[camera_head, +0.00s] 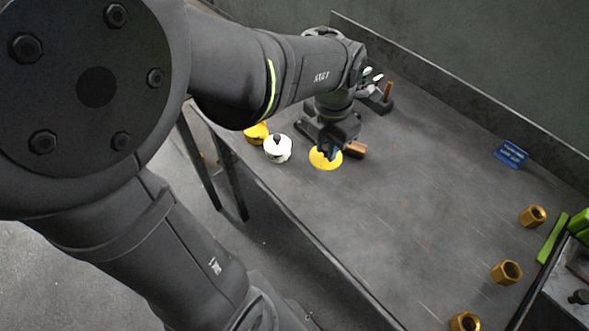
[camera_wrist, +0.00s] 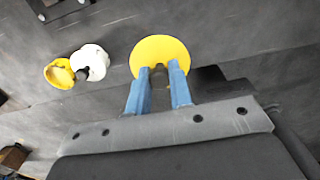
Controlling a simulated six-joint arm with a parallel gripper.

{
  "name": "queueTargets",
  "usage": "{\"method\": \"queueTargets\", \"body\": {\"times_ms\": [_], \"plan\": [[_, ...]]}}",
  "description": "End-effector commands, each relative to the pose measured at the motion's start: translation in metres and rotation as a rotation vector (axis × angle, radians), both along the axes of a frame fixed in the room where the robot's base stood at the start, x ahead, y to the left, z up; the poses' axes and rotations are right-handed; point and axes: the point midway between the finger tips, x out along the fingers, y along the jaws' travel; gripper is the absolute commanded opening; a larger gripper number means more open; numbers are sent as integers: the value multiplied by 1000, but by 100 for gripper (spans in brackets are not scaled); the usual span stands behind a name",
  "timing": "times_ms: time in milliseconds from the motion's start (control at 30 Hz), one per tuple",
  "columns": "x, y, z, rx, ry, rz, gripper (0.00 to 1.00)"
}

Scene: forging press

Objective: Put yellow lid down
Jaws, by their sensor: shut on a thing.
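The yellow lid (camera_head: 325,158) is a round disc in front of my arm's end, over the grey table. My gripper (camera_wrist: 159,68) is shut on the lid's dark knob in the wrist view, with a blue finger on each side of it. The lid (camera_wrist: 160,50) shows there as a full disc beyond the fingertips. In the head view my gripper (camera_head: 325,147) is partly hidden by its own body. I cannot tell whether the lid touches the table. A yellow pot (camera_head: 256,132) stands to the left, beside a white pot (camera_head: 278,149) with a dark-knobbed white lid.
A brown block (camera_head: 355,149) lies right of the lid. A dark holder (camera_head: 377,101) stands behind. A blue sign (camera_head: 511,154) and several brass nuts (camera_head: 507,272) are on the right. The middle of the table is clear. The pots are near the table's front-left edge.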

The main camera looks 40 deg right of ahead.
Motion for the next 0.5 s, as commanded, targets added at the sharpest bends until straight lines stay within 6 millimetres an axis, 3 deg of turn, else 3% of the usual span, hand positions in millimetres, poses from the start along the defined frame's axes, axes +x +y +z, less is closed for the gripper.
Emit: {"method": "queueTargets", "body": {"times_ms": [100,267,367,500], "plan": [[-31,12,-5,0,0,-6,0],[-53,23,-11,0,0,-2,0],[-55,26,-14,0,0,1,0],[-38,27,-25,4,1,8,0]]}}
